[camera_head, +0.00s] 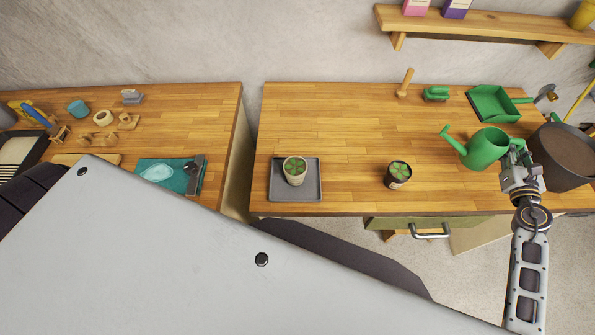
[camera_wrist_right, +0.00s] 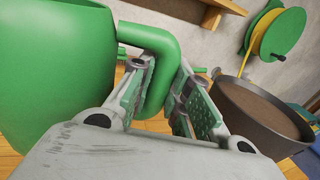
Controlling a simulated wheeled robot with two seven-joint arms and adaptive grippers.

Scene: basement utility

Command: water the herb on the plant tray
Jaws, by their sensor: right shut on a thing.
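A green watering can (camera_head: 484,149) is at the right of the workbench, its spout pointing left; I cannot tell whether it rests on the bench. My right gripper (camera_head: 517,160) is shut on its handle, which passes between the fingers in the right wrist view (camera_wrist_right: 158,85); the can's body (camera_wrist_right: 50,70) fills the left there. A herb in a light pot (camera_head: 295,174) stands on the grey plant tray (camera_head: 310,190). Another herb in a dark pot (camera_head: 398,177) stands on bare wood between tray and can. My left gripper is not in view.
A large soil-filled pot (camera_head: 560,160) stands close to the right of my right gripper. A green dustpan (camera_head: 492,104), green brush (camera_head: 436,94) and wooden-handled tool (camera_head: 404,85) lie behind the can. A shelf (camera_head: 480,24) hangs above. The bench between the two herbs is clear.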

